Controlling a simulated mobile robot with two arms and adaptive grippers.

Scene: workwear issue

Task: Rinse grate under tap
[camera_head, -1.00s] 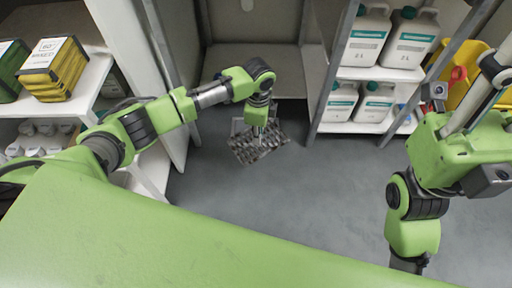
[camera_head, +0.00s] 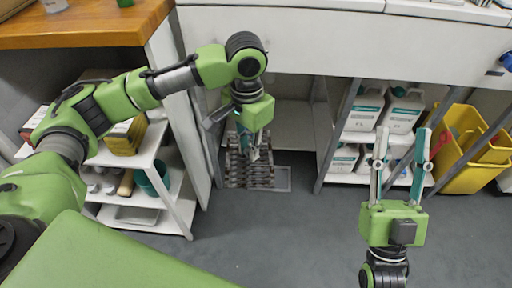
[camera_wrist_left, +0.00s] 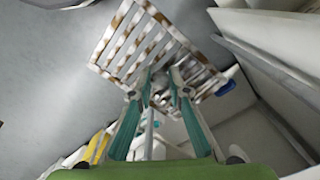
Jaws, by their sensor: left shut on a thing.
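The grate (camera_head: 249,174) is a slatted metal piece hanging low over the floor below my left gripper (camera_head: 250,150). In the left wrist view the grate (camera_wrist_left: 146,38) shows pale bars with brown stains. My left gripper's teal-padded fingers (camera_wrist_left: 160,92) are shut on the grate's edge. My right gripper (camera_head: 402,137) is apart from it at the right, fingers pointing up, open and empty. I see no tap in these frames.
A grey rectangular frame (camera_head: 283,180) lies by the grate, at floor level. White jugs (camera_head: 366,110) stand on a shelf at the right, with a yellow bucket (camera_head: 462,150) beyond. A white shelf unit (camera_head: 172,205) stands at the left. The grey floor (camera_head: 285,235) is clear in front.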

